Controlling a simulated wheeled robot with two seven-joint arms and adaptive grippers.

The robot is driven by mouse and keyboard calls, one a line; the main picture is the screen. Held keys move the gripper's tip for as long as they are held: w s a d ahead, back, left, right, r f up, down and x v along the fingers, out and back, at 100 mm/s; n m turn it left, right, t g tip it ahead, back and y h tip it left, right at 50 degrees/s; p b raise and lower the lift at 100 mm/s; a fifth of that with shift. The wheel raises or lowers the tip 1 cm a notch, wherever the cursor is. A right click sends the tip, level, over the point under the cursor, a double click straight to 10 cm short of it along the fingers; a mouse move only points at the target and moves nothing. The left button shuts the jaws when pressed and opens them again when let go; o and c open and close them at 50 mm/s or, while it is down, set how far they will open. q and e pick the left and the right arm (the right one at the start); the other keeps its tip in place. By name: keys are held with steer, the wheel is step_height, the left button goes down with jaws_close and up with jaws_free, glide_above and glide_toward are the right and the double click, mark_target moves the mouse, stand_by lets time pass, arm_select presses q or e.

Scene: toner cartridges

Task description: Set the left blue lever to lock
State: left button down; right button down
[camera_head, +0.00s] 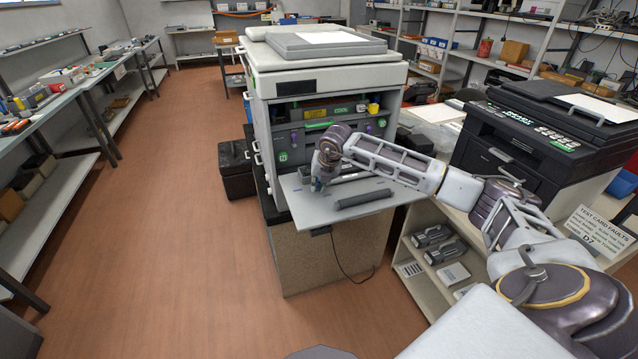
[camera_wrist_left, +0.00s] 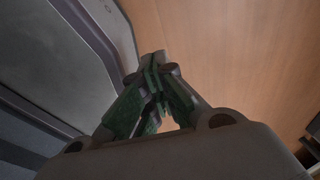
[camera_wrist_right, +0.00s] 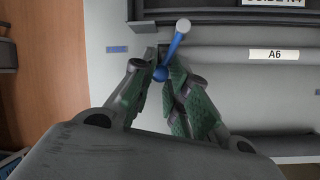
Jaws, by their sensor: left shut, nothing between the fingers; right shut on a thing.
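The blue lever (camera_wrist_right: 173,50) has a pale round tip and a blue ball at its lower end. It leans up and to the right in the right wrist view. My right gripper (camera_wrist_right: 161,72) is shut on the lever near the blue ball. In the head view, my right gripper (camera_head: 320,184) is low at the left of the copier's open front, over the light grey shelf (camera_head: 300,205). The lever is too small to make out there. My left gripper (camera_wrist_left: 156,62) is shut and empty in the left wrist view; it is outside the head view.
The copier (camera_head: 330,85) stands open at the front. A dark cylinder (camera_head: 366,198) lies on its shelf. A bar labelled A6 (camera_wrist_right: 215,55) is right of the lever. A black printer (camera_head: 530,130) stands at the right. The wooden floor (camera_head: 180,270) at left is clear.

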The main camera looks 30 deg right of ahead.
steer(key=shift+s+d+n+b, duration=0.2)
steer(key=shift+d+n+b, duration=0.1)
steer(key=shift+n+b, duration=0.25)
steer(key=shift+s+d+n+y+b, duration=0.15)
steer(key=shift+d+n+y+b, duration=0.2)
steer(key=shift+n+y, duration=0.35)
steer(key=shift+s+d+n, duration=0.1)
steer(key=shift+d+n, duration=0.1)
steer(key=shift+n, duration=0.25)
steer(key=shift+d, duration=0.1)
steer(key=shift+d+n, duration=0.15)
steer(key=shift+n, duration=0.35)
steer(key=shift+s+d+n+y+b, duration=0.1)
steer(key=shift+d+n+y+b, duration=0.2)
steer(key=shift+n+y, duration=0.25)
steer(key=c, duration=1.5)
jaws_free()
arm_select(q)
steer(key=w, duration=0.1)
steer(key=w+f, duration=0.1)
steer(key=w, duration=0.1)
steer(key=shift+w+a+f, duration=0.25)
steer(key=shift+w+a, duration=0.1)
steer(key=shift+w, duration=0.05)
arm_select(e)
steer(key=shift+o, duration=0.7)
